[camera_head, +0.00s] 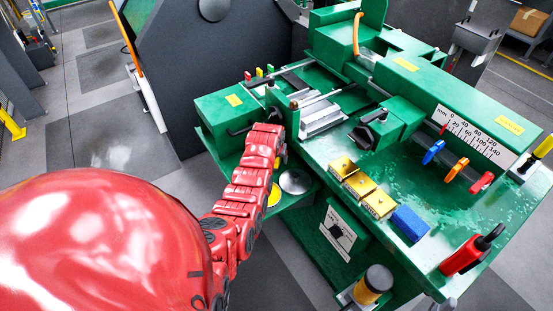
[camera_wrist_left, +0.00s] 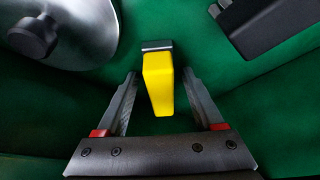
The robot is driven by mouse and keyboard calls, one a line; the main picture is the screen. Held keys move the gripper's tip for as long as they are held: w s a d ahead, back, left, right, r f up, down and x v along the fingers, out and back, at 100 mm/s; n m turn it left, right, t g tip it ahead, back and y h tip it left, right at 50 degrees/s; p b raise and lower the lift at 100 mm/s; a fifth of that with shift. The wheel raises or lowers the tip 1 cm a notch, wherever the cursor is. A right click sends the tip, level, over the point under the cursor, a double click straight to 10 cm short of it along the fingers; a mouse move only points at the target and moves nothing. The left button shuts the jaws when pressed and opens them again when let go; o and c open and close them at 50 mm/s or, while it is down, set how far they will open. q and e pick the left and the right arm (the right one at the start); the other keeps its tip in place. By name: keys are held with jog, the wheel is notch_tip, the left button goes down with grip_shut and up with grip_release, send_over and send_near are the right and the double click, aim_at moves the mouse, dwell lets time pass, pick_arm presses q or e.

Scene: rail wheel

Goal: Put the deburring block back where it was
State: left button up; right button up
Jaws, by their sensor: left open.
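A yellow block with a grey metal strip at its far end (camera_wrist_left: 158,82), which looks like the deburring block, rests on a green surface in the left wrist view. My left gripper (camera_wrist_left: 160,74) is open, with a finger on each side of the block and a gap visible on both sides. In the head view, a yellow piece (camera_head: 274,195) shows on the green shelf beside my red left arm, partly hidden by it. The left gripper's fingers are mostly hidden behind the arm there. My right gripper is not in view.
A silver disc (camera_head: 295,182) with a knob lies next to the yellow piece. Three yellow blocks (camera_head: 358,184) and a blue block (camera_head: 409,223) form a row on the green machine table (camera_head: 325,158). Coloured clamps and a red-black tool (camera_head: 471,252) stand to the right.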

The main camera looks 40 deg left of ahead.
pick_arm(q)
jog(key=shift+r, duration=0.55)
jog(key=b+v, duration=0.2)
jog(key=v, duration=0.9)
jog(key=shift+s, duration=0.25)
